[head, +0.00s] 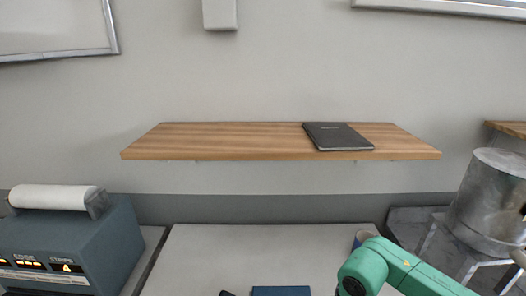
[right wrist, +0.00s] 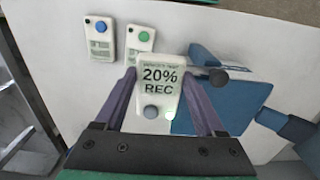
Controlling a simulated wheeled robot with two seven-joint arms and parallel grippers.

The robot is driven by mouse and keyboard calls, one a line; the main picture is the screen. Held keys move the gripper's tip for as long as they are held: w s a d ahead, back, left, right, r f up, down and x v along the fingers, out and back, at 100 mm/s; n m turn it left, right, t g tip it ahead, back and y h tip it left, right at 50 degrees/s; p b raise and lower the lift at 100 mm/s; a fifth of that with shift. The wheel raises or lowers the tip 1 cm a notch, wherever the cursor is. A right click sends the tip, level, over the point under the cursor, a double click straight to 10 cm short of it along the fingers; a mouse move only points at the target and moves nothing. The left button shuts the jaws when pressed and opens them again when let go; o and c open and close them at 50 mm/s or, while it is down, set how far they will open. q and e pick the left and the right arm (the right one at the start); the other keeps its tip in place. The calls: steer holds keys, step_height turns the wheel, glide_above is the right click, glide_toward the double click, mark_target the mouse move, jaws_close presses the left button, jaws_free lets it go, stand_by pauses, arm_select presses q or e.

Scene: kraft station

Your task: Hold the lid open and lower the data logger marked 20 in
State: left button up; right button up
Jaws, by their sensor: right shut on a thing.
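The data logger marked 20 (right wrist: 159,75) is a pale case reading "20% REC", with a grey and a pale round button below. My right gripper (right wrist: 160,88) is shut on it, one purple finger on each side. A blue box (right wrist: 235,92) lies just right of the logger in the right wrist view, partly hidden by the finger. A dark rod with a round end (right wrist: 218,75) crosses near its corner; I cannot tell what it belongs to. A blue edge (head: 281,291) shows at the bottom of the head view.
Two other pale loggers, one with a blue button (right wrist: 99,38) and one with a green button (right wrist: 139,40), lie on the white table (head: 250,250). A blue-grey machine (head: 75,240) stands left, a metal drum (head: 490,200) right. A shelf (head: 220,140) holds a dark notebook (head: 338,136).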

steer(key=shift+w+d+r, duration=0.15)
steer(key=shift+d+r, duration=0.05)
steer(key=w+d+r, duration=0.4)
steer(key=w+r, duration=0.2)
arm_select(q)
steer(key=f+b, duration=0.5)
steer(key=shift+w+f, duration=0.2)
steer(key=shift+f, duration=0.05)
arm_select(e)
step_height(320, 180, down, 6)
steer(key=shift+w+r, duration=0.15)
steer(key=shift+r, duration=0.1)
arm_select(q)
steer(key=shift+s, duration=0.1)
jaws_close()
